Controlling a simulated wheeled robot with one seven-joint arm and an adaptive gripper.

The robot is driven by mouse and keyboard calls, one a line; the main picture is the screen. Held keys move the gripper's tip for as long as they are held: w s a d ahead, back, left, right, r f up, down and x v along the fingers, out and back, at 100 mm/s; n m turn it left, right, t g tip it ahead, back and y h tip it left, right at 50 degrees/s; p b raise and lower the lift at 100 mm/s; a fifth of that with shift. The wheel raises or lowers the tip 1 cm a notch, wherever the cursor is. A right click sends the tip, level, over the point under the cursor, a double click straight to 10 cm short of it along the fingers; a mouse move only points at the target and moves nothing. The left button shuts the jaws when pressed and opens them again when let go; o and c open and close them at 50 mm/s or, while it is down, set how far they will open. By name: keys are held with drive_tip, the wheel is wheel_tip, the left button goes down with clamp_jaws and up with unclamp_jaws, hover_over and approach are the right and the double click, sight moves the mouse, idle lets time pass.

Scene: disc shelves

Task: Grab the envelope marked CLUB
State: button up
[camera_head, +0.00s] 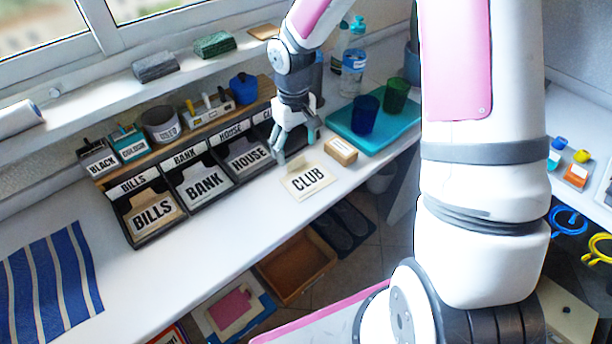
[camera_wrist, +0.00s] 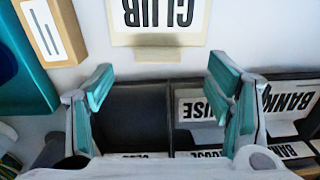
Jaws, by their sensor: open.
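The CLUB envelope (camera_head: 308,183) is a cream card with black letters, lying on the white counter in front of the sorter. In the wrist view the envelope (camera_wrist: 158,38) shows upside down at the top edge, partly cut off. My gripper (camera_head: 297,145) is open and empty, with teal fingers pointing down over the right end of the sorter. In the wrist view my gripper (camera_wrist: 162,88) has its fingers wide apart over an empty dark compartment (camera_wrist: 150,112). The envelope lies beyond the fingertips, apart from them.
The black sorter (camera_head: 133,232) holds envelopes marked BILLS (camera_head: 153,214), BANK (camera_head: 204,186) and HOUSE (camera_head: 248,156). A small tan box (camera_head: 341,151) lies right of the CLUB envelope. A teal tray (camera_head: 395,131) with two cups stands farther right.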

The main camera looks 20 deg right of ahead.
sight(296, 162)
drive_tip(key=shift+w+d+f+b, duration=0.1)
drive_tip(key=shift+f+b, duration=0.3)
drive_tip(key=shift+f, duration=2.25)
drive_tip(key=c, duration=0.8)
